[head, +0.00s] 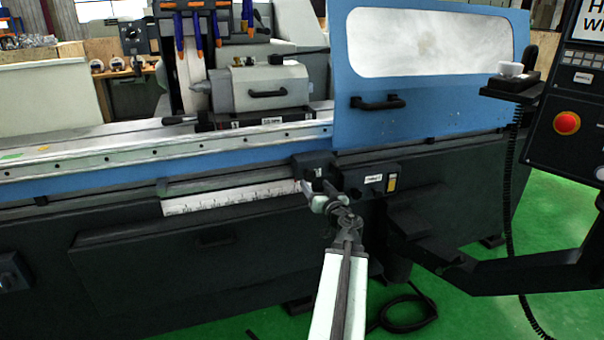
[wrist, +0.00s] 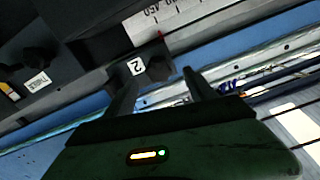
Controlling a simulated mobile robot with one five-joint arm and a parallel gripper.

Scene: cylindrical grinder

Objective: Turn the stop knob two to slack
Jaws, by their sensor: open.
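A dark stop block (head: 314,164) sits on the front rail of the grinder, at the right end of the white scale. In the wrist view a white label with a 2 (wrist: 137,67) marks this block, and the dark stop knob two (wrist: 157,70) shows beside the label. My gripper (head: 322,192) is close in front of the block in the head view. In the wrist view its two fingers (wrist: 162,76) are apart, with the knob's dark shape near and between their tips. I cannot tell whether they touch it. The knob's setting cannot be read.
A white ruled scale (head: 232,198) runs left of the block. A labelled panel with a yellow switch (head: 392,182) is just right. Another dark knob (wrist: 38,58) shows at the wrist view's left. A control pendant (head: 575,122) stands far right; a black cable (head: 408,312) lies on the green floor.

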